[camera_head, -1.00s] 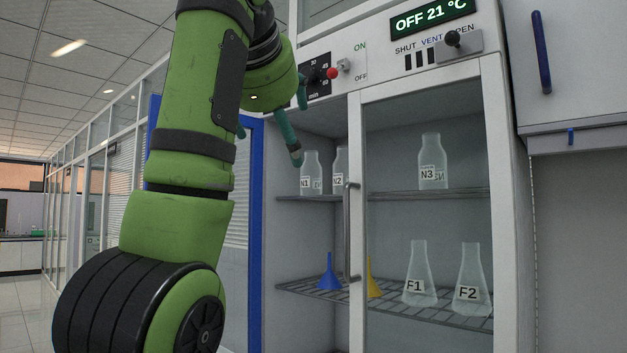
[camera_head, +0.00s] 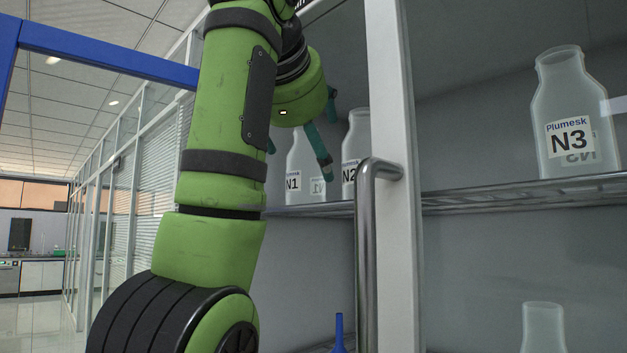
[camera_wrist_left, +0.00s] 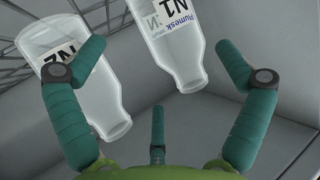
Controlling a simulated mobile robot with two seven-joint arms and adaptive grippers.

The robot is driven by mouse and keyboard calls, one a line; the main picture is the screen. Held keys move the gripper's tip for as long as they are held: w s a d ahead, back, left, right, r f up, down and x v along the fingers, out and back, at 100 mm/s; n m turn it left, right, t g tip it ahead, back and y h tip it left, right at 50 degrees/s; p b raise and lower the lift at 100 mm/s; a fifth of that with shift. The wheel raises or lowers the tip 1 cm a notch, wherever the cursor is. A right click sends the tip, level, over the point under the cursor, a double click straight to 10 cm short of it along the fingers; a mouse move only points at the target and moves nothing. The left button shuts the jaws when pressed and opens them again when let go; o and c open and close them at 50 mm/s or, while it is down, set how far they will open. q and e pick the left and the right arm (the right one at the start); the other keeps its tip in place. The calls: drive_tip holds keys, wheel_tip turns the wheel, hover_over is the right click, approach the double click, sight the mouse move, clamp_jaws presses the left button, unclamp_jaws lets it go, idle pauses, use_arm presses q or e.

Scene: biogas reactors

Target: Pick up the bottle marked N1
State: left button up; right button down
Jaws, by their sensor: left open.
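The N1 bottle (camera_head: 294,187) is clear with a white label and stands upright on the upper shelf of the cabinet. Its top is partly hidden behind my left gripper (camera_head: 303,148). In the left wrist view the N1 bottle (camera_wrist_left: 176,48) shows upside down, between the two side fingers of my left gripper (camera_wrist_left: 160,62). The gripper is open and empty; its teal fingers are spread, and I cannot tell how far they are from the glass. The N2 bottle (camera_head: 350,160) stands just right of N1, and in the left wrist view it (camera_wrist_left: 108,100) is partly behind one finger.
A cabinet door frame (camera_head: 393,120) with a metal handle (camera_head: 366,260) stands right of the gripper. The N3 bottle (camera_head: 566,110) is behind it on the shelf (camera_head: 480,204). A blue funnel (camera_head: 339,335) and a flask (camera_head: 543,328) are below. A blue frame (camera_head: 100,55) is at left.

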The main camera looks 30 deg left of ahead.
sight(309, 159)
use_arm(q)
drive_tip(key=shift+p+x, duration=0.65)
drive_tip(key=shift+x, duration=0.25)
drive_tip(key=p+x, duration=0.1)
drive_tip(key=x, duration=0.1)
drive_tip(key=p+x, duration=0.1)
drive_tip(key=x, duration=0.1)
drive_tip(key=shift+a+f, duration=0.1)
drive_tip(key=shift+a, duration=0.3)
drive_tip(key=shift+w, duration=0.1)
drive_tip(key=shift+d, duration=0.1)
use_arm(e)
drive_tip(key=r, duration=0.1)
drive_tip(key=s+r, duration=0.1)
drive_tip(key=d+r, duration=0.1)
drive_tip(key=shift+s+r, duration=0.2)
drive_tip(key=shift+r, duration=0.2)
use_arm(q)
drive_tip(key=c, duration=1.2)
drive_tip(key=shift+c, duration=0.6)
use_arm(e)
drive_tip(key=shift+s+a, duration=0.25)
drive_tip(key=shift+s, duration=0.45)
